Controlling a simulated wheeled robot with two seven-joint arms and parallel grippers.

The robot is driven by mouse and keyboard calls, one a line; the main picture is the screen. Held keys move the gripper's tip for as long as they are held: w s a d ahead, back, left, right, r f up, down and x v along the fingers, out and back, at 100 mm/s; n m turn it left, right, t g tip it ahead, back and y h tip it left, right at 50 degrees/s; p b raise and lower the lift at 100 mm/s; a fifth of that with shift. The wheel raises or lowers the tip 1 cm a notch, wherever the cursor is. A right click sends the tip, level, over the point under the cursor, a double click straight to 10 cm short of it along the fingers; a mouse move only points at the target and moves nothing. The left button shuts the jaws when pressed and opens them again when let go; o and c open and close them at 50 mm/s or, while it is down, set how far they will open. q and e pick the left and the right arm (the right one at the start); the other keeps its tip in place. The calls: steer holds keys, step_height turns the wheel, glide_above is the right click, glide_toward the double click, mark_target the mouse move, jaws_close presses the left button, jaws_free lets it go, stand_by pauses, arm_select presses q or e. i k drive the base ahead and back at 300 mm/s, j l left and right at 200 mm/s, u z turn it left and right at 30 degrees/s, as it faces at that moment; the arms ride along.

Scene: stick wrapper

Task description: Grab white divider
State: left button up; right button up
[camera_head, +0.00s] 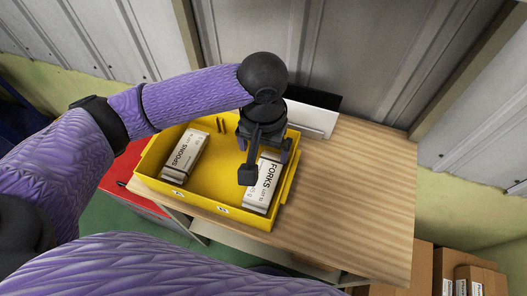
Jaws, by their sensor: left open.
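A white flat panel (312,121), which looks like the white divider, is at the back of the wooden table, just behind the yellow tray (147,173). A black piece (318,98) is along its upper edge, and my left wrist hides its left part. My left gripper (264,163) points down over the right side of the tray, in front of the panel and apart from it. Its jaws are open and look empty. It covers part of a box marked FORKS (269,172). My right gripper is out of the picture.
A box marked SPOONS (185,155) is in the left of the tray. Small slots (220,125) show on its back wall. The wooden table (355,190) is clear on the right. A metal wall (330,45) stands behind. Cardboard boxes (455,270) are at lower right.

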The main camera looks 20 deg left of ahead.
mark_target(314, 117)
steer(key=k, duration=1)
